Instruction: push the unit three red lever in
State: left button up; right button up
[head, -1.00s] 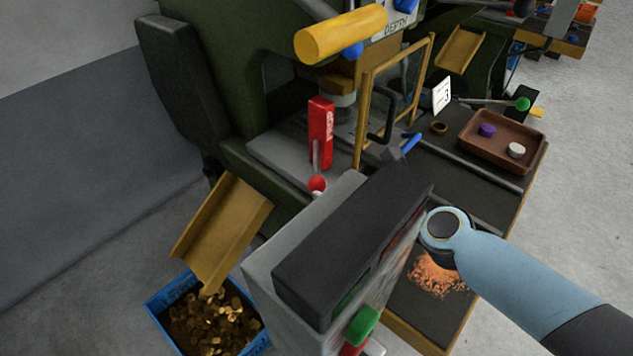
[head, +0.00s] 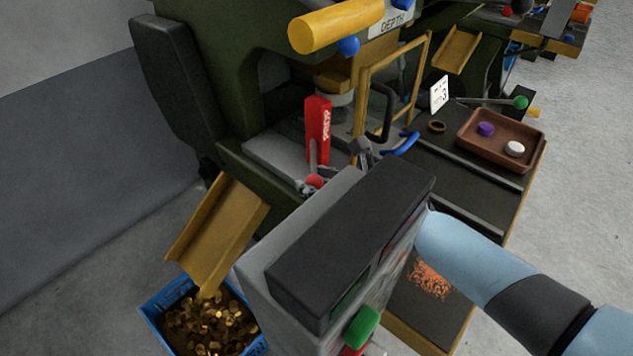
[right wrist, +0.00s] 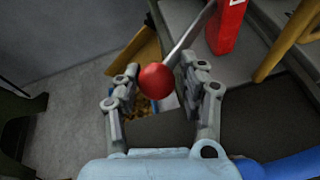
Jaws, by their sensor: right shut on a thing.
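The red lever's round knob (head: 315,181) sits at the front edge of the press bed, below the upright red block (head: 318,130). In the right wrist view the red knob (right wrist: 157,80) lies between my right gripper's two fingers (right wrist: 160,76), with its metal rod (right wrist: 190,35) running up to the red block. My right gripper (head: 307,187) is shut on the knob; in the head view only its fingertips show there, the rest is behind the grey control box. A white card with a 3 (head: 439,95) stands on the bench. My left gripper is not in view.
The grey control box with a black top (head: 350,240) stands in front of the lever. A yellow chute (head: 217,232) leads to a blue crate (head: 155,318) of brass pieces. A yellow guard frame (head: 390,80) and blue handle (head: 402,144) are right of the lever.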

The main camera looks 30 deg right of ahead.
jog(key=shift+a, duration=0.15)
grip_shut()
jog(key=d, duration=0.1)
jog(key=w+d, duration=0.1)
jog(key=d, duration=0.3)
jog(key=shift+w, duration=0.4)
jog(key=shift+r, duration=0.15)
jog(key=o, duration=0.8)
grip_release()
jog(key=shift+s+d, duration=0.15)
jog(key=shift+s, duration=0.2)
jog(key=v, duration=1.1)
jog(key=shift+r, duration=0.2)
